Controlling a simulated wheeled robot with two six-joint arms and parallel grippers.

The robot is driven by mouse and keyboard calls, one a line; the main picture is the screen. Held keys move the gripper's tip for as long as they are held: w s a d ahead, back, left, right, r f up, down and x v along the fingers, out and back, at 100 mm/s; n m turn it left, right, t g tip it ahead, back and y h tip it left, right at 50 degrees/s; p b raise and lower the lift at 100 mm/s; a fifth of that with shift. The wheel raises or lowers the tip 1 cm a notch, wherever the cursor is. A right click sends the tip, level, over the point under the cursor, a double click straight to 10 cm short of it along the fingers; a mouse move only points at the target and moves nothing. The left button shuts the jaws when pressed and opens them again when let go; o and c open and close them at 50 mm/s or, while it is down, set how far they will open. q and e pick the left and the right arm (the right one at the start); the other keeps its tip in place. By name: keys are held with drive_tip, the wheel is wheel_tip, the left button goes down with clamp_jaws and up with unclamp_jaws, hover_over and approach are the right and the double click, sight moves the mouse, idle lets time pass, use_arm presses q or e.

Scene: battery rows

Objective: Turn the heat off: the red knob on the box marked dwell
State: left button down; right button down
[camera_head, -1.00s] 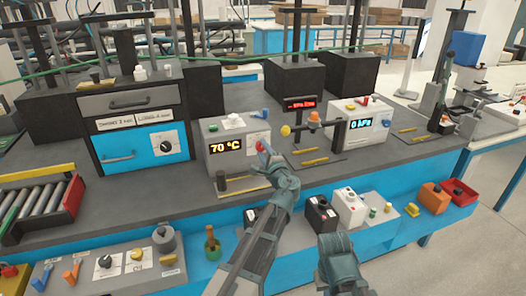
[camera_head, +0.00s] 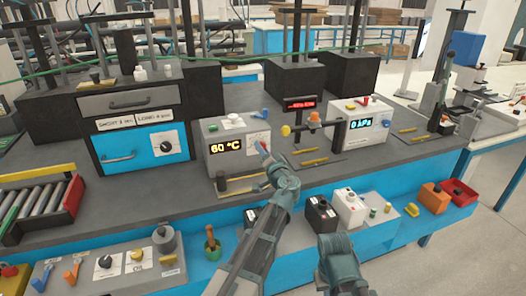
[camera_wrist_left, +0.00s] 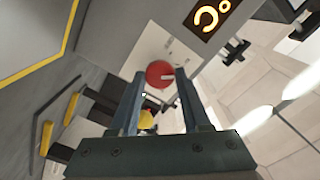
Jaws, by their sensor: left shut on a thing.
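The grey-white box (camera_head: 226,135) stands on the bench with a display (camera_head: 226,145) that reads 60 °C. The red knob (camera_wrist_left: 160,74) is on its front face, to the right of the display in the head view. I cannot read a dwell mark on the box. My left gripper (camera_head: 263,148) is at the knob, and in the wrist view its two fingers (camera_wrist_left: 160,80) stand on either side of it, shut on it.
A second white box (camera_head: 362,128) with a 0 hPa display and blue knob stands to the right. A blue-fronted oven (camera_head: 140,150) is on the left. A small rod on a stand (camera_head: 240,185) lies before the knob box. A lower shelf holds several small items.

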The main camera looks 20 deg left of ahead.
use_arm(q)
drive_tip(key=shift+s+n, duration=0.15)
drive_tip(key=shift+n, duration=4.85)
drive_tip(key=shift+f, duration=0.1)
drive_tip(key=shift+c, duration=1.9)
unclamp_jaws()
drive_tip(key=shift+d, duration=0.1)
drive_tip(key=v, duration=1.3)
drive_tip(key=shift+s+d, duration=0.2)
drive_tip(key=shift+s, duration=0.05)
